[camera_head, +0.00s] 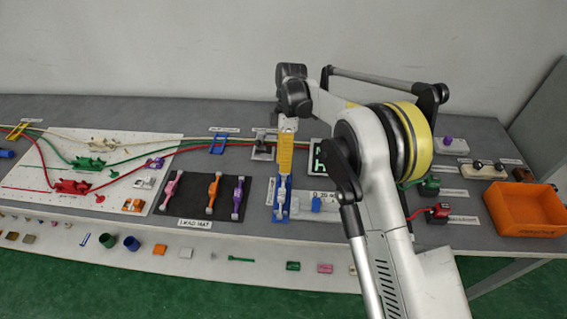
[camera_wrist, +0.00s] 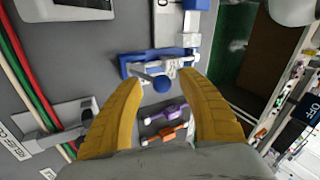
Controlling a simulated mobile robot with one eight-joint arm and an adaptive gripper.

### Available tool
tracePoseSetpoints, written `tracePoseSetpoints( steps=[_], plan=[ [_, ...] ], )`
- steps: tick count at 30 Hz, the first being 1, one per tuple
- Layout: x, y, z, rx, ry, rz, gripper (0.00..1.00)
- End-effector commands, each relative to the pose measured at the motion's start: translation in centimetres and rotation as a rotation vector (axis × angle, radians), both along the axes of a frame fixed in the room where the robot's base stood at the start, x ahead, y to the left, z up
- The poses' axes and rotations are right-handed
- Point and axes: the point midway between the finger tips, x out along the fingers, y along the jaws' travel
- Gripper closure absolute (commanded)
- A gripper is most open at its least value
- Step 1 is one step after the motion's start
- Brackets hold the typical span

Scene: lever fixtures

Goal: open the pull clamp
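A blue fixture with silver-white parts, which seems to be the pull clamp, sits below my gripper in the head view (camera_head: 281,212). In the wrist view the clamp (camera_wrist: 128,64) lies just beyond my fingertips. Its grey lever ends in a blue ball knob (camera_wrist: 162,84). My gripper (camera_wrist: 162,76) is open, with one yellow finger on each side of the knob and a gap visible on both sides. In the head view my gripper (camera_head: 284,174) points down over the clamp. Whether the knob is level with the fingertips I cannot tell.
A black mat with pink, orange and purple levers (camera_head: 214,193) lies left of the clamp. A silver latch (camera_head: 263,147) stands behind it. An orange bin (camera_head: 528,208) stands far right.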

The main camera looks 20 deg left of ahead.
Motion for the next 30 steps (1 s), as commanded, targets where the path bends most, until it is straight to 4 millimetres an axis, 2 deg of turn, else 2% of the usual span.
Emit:
tracePoseSetpoints(
  steps=[7,11,19,24,30],
  plan=[
    [0.5,0.0,0.8,0.000,-0.001,-0.001,0.54],
    [1.5,0.2,2.8,0.001,-0.001,-0.002,0.54],
    [4.2,0.8,8.3,0.002,-0.005,-0.002,0.54],
    [5.2,1.1,10.0,0.003,-0.005,-0.001,0.54],
    [5.5,1.1,10.7,0.003,-0.005,-0.001,0.54]
  ],
)
